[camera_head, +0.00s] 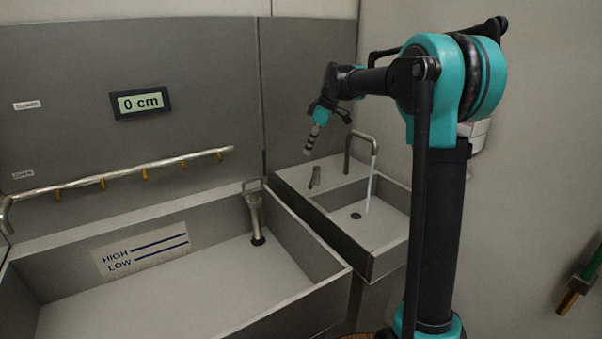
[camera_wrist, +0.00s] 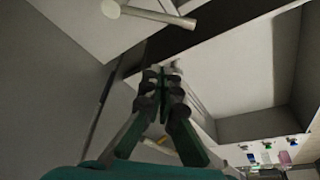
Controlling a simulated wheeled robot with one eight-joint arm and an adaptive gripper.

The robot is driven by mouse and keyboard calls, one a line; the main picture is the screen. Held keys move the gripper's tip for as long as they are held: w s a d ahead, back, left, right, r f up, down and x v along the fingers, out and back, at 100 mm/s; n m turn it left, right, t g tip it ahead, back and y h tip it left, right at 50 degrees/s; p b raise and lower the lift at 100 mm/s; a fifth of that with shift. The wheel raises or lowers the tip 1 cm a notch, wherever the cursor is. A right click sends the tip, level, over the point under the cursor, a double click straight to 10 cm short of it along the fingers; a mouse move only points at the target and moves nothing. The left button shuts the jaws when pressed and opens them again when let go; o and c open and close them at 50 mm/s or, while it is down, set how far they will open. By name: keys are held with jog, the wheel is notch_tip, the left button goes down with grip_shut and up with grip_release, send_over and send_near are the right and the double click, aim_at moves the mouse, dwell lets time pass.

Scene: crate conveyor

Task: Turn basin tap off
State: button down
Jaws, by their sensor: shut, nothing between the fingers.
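The small basin (camera_head: 387,246) is at the centre right of the head view. Its bent metal spout (camera_head: 361,139) pours a thin stream of water (camera_head: 369,192) into it. A short grey tap handle (camera_head: 315,177) stands on the ledge left of the spout, tilted slightly. My gripper (camera_head: 308,150) points downward above the ledge, apart from the handle. It is shut and empty. In the wrist view the closed fingers (camera_wrist: 163,72) are at the centre; a pale rod with a round end (camera_wrist: 150,14) at the top may be the handle.
A large trough (camera_head: 310,305) with a standing drain fitting (camera_head: 255,215) lies to the left. A pipe with several brass nozzles (camera_head: 125,175) runs above it. The wall display (camera_head: 140,102) reads 0 cm. A green hose with a brass end (camera_head: 573,295) is at far right.

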jog(key=shift+w+a+r, duration=0.1)
jog(key=shift+w+a, duration=0.05)
jog(key=shift+a, duration=0.1)
jog(key=f, duration=1)
jog(key=shift+a, duration=0.2)
jog(key=shift+d+f, duration=0.1)
jog(key=shift+d, duration=0.35)
